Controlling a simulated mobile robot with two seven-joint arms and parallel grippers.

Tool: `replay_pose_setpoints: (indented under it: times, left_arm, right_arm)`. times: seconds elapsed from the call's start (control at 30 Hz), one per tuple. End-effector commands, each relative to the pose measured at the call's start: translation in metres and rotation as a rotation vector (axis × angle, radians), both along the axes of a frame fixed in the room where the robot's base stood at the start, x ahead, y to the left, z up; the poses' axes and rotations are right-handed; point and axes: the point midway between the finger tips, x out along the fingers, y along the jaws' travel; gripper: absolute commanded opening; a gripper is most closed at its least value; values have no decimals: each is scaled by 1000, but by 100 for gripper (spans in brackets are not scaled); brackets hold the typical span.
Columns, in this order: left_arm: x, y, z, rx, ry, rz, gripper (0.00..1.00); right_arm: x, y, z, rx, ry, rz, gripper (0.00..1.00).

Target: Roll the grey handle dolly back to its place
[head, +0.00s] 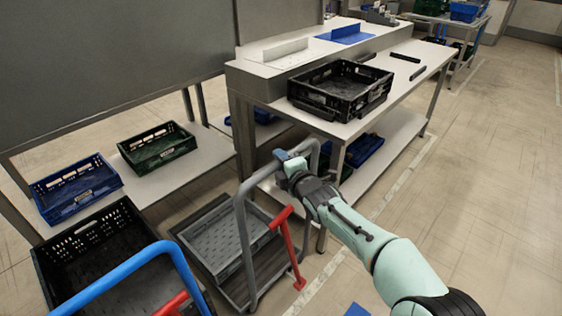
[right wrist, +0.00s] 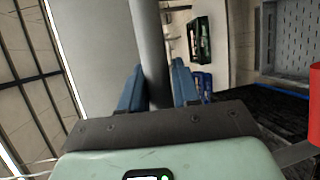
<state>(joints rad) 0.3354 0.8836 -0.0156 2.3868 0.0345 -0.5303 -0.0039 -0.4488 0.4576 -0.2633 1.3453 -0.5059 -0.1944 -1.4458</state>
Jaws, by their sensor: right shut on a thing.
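The grey handle dolly stands on the floor in the lower middle of the head view, its bent grey handle (head: 243,236) rising over a dark base. A grey crate (head: 212,247) sits on the base. My right gripper (head: 291,157) is shut on the top bar of the handle. In the right wrist view the grey bar (right wrist: 149,42) passes between the two blue fingers of the gripper (right wrist: 157,88). A red lever (head: 287,238) shows beside the handle. My left gripper is out of view.
A blue handle (head: 125,272) of another dolly stands at the lower left, near a large black crate (head: 97,258). A white workbench (head: 272,89) bears a black crate (head: 341,108). Blue (head: 78,191) and green (head: 158,151) crates lie on a left shelf. The right floor is clear.

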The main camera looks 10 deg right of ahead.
Motion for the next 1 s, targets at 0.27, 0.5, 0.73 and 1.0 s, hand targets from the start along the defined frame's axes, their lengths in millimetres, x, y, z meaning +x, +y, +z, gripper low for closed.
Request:
replay_pose_setpoints:
  times: [0.27,0.5,0.73,1.0]
  left_arm:
    - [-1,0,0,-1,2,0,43]
    - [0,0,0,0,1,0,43]
    - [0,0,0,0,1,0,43]
    - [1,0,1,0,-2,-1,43]
  right_arm:
    - [1,1,3,4,-8,1,0]
    - [1,2,3,4,-9,3,52]
    - [1,1,2,3,-5,1,52]
    - [0,0,3,3,-4,0,52]
